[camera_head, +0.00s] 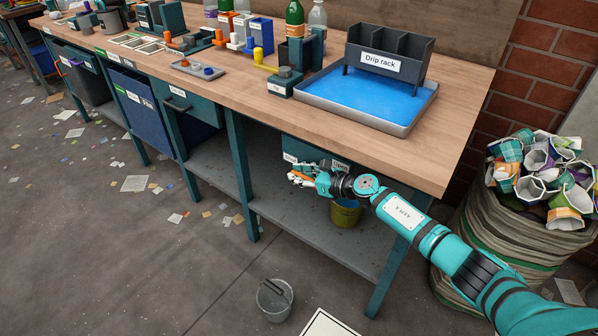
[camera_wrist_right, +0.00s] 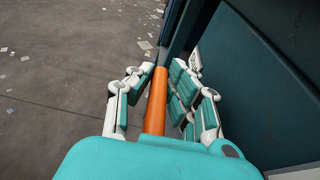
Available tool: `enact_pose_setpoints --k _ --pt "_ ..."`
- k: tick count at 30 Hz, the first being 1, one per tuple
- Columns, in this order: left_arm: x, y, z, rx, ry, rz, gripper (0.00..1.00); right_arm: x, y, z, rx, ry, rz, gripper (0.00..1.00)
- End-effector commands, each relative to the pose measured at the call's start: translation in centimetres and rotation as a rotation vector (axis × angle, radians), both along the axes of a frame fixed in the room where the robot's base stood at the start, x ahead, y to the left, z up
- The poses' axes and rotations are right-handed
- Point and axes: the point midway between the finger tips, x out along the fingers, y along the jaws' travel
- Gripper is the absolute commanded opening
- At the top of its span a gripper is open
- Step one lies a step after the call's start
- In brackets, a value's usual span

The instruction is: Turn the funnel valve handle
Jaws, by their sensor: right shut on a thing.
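The orange valve handle (camera_wrist_right: 157,100) runs lengthwise between the white and teal fingers of my right gripper (camera_wrist_right: 155,92) in the wrist view. The gripper is shut on it. In the head view my right gripper (camera_head: 302,176) is just under the front edge of the workbench, and only a little orange (camera_head: 296,175) shows at its fingers. A dark teal unit (camera_head: 300,146) with labels hangs under the bench top behind the gripper. The rest of the valve and any funnel are hidden or cannot be made out. My left gripper is not in view.
A yellow bucket (camera_head: 345,214) stands on the lower shelf (camera_head: 283,217) under the gripper. A grey bucket (camera_head: 274,299) is on the floor in front. A blue tray (camera_head: 412,119) with a drip rack (camera_head: 392,45) is on the bench. A sack of cups (camera_head: 525,225) stands right.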

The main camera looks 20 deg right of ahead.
Motion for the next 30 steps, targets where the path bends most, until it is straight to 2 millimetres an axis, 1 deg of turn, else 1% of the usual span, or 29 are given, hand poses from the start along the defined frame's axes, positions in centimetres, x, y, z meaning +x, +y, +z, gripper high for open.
enact_pose_setpoints --k 12,13,15,18,26,30 --pt "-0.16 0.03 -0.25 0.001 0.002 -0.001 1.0 0.02 -0.06 -0.05 -0.003 0.002 -0.001 0.0" --pt "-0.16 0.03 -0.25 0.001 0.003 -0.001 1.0 0.02 -0.06 -0.05 -0.003 0.002 -0.001 0.18" --pt "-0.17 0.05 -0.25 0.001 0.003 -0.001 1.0 0.01 -0.05 -0.05 -0.003 0.002 -0.001 0.28" --pt "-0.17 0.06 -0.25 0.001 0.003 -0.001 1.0 0.01 -0.05 -0.05 -0.003 0.002 -0.001 0.38" --pt "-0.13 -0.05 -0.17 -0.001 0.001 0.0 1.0 -0.07 -0.11 -0.03 -0.003 0.002 0.0 0.38" --pt "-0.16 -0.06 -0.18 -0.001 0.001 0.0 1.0 -0.93 -0.9 0.17 -0.005 0.002 -0.001 0.38"
